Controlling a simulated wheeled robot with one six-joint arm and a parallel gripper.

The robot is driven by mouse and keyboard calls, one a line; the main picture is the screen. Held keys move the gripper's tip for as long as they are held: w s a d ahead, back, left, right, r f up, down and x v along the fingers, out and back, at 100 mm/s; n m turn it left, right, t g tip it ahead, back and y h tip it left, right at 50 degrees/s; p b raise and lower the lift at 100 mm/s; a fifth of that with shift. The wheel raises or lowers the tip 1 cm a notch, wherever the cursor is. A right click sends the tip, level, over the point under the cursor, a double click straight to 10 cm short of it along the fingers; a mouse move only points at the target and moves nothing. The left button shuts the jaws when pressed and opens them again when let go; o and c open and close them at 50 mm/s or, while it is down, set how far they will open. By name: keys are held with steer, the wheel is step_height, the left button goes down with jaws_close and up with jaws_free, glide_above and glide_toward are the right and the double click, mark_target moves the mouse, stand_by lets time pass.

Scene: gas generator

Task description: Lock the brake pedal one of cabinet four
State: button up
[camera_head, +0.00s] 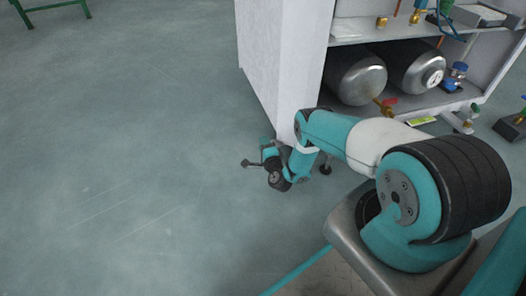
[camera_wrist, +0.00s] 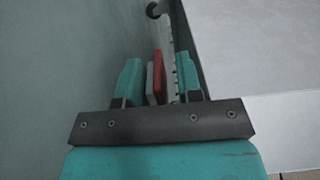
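My gripper (camera_wrist: 160,82) shows in the wrist view with its two teal fingers apart. Between them is a narrow upright piece with a red face (camera_wrist: 158,72) and a grey face (camera_wrist: 151,84). It may be the brake pedal, but I cannot tell for sure or whether a finger touches it. In the head view my gripper (camera_head: 259,157) is low, beside the lower left corner of the white cabinet (camera_head: 283,62). No pedal can be made out there.
The cabinet's pale panel (camera_wrist: 252,45) is close on the right. Metal tanks (camera_head: 357,75) lie on its lower shelf.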

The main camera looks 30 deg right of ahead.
steer(key=shift+w+d+b, duration=0.2)
steer(key=shift+w+b, duration=0.35)
steer(key=shift+b, duration=0.15)
steer(key=shift+c, duration=0.2)
jaws_close()
step_height(320, 180, down, 3)
steer(key=n+b, duration=0.2)
steer(key=b, duration=0.1)
steer(key=shift+d, duration=0.1)
steer(key=shift+d+f+n+b, duration=0.15)
steer(key=shift+f+n+b, duration=0.2)
steer(key=shift+n, duration=0.45)
steer(key=shift+o, duration=0.2)
jaws_free()
steer(key=shift+r, duration=0.15)
